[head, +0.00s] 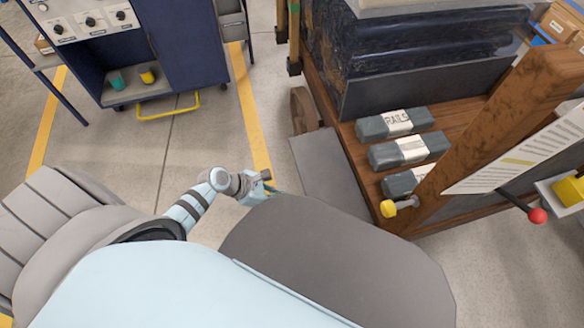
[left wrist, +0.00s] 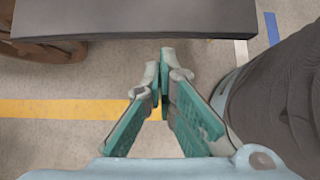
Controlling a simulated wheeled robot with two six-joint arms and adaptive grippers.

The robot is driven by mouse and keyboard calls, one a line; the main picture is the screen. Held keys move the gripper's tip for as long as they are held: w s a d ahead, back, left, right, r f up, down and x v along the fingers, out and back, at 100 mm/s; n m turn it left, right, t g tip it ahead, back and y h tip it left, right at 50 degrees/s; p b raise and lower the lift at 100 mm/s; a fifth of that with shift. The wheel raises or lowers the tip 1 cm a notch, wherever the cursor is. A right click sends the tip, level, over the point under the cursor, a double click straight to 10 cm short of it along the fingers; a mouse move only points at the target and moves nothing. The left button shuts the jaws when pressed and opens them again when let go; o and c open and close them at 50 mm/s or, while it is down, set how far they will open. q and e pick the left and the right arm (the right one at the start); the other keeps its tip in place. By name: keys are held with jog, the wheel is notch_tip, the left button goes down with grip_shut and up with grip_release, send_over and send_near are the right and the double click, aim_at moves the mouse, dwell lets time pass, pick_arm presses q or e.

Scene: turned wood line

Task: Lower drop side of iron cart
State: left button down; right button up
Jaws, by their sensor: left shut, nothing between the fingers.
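The iron cart (head: 455,110) stands at the right in the head view, with a brown wooden deck and a wheel at its left edge. A flat grey panel (head: 318,160), apparently its drop side, juts out from the deck's left edge over the floor; its exact tilt is hard to judge. The panel (left wrist: 150,18) also crosses the top of the left wrist view. My left gripper (head: 268,180) is shut and empty, just left of the panel. Its fingertips (left wrist: 166,62) point toward the panel's edge with a gap between. My right gripper is out of view.
Grey packages labelled RAILS (head: 397,122) lie on the deck. A yellow knob (head: 388,208) and a red knob (head: 537,215) are near the brown post (head: 480,140). A blue cabinet (head: 180,45) stands at upper left. The floor between cabinet and cart is clear.

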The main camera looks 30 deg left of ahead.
pick_arm(q)
jog(key=shift+s+a+r, duration=0.25)
jog(key=shift+a+r, duration=0.05)
jog(key=shift+r, duration=0.15)
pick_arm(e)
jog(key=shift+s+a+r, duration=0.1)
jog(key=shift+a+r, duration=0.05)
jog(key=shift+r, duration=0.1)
